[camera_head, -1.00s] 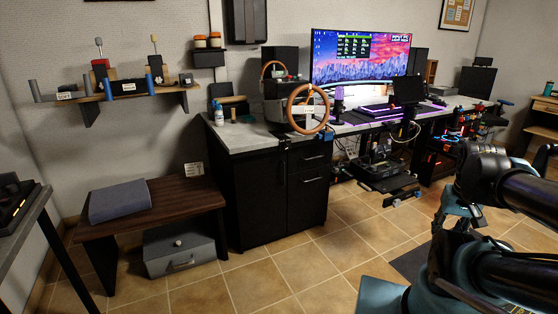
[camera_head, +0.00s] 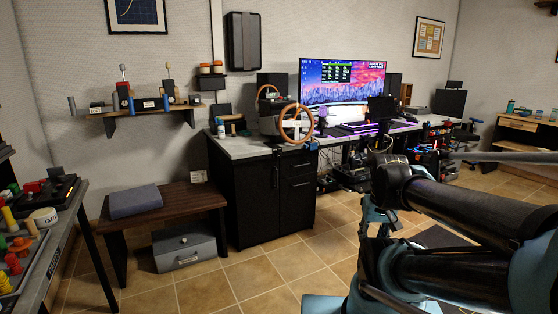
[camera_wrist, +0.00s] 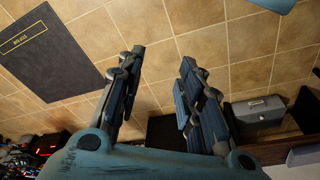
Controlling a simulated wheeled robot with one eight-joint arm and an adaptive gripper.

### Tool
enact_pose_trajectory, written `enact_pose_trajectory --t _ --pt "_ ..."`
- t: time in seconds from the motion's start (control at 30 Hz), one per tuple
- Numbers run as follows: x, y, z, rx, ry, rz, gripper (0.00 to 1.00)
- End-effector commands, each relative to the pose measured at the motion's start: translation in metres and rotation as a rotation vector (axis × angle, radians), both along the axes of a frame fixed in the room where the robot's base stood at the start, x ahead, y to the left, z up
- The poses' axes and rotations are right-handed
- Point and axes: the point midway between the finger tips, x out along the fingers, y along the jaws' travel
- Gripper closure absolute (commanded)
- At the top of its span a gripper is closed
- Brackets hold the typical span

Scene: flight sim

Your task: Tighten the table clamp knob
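The steering wheel (camera_head: 297,123) on its dark base stands at the front edge of the grey worktop (camera_head: 240,149), in the head view. A small dark clamp-like part (camera_head: 275,153) shows at the worktop edge below the wheel base. A small blue part (camera_head: 313,145) shows to its right. Both are too small to tell which is the clamp knob. My gripper (camera_wrist: 158,72) shows in the wrist view with its two fingers wide apart and nothing between them. It points over the tiled floor, away from the wheel. I cannot make out its fingertips in the head view.
A cluttered table (camera_head: 62,232) is at near left. A dark mat (camera_wrist: 50,50) lies on the floor. The tiled floor (camera_head: 255,275) before the cabinet (camera_head: 262,197) is clear.

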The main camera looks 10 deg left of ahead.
Motion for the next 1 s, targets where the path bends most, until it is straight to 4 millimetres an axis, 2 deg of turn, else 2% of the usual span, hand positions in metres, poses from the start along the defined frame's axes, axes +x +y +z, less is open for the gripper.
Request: enact_pose_trajectory --t 0.13,0.27,0.57,1.0 --pt "-0.004 0.003 0.007 0.010 -0.018 0.007 0.49" --pt "0.017 0.015 0.018 0.048 -0.044 0.033 0.49" --pt "0.102 0.061 0.060 0.202 -0.163 0.125 0.49" --pt "0.242 0.130 0.108 0.420 -0.361 0.219 0.49"
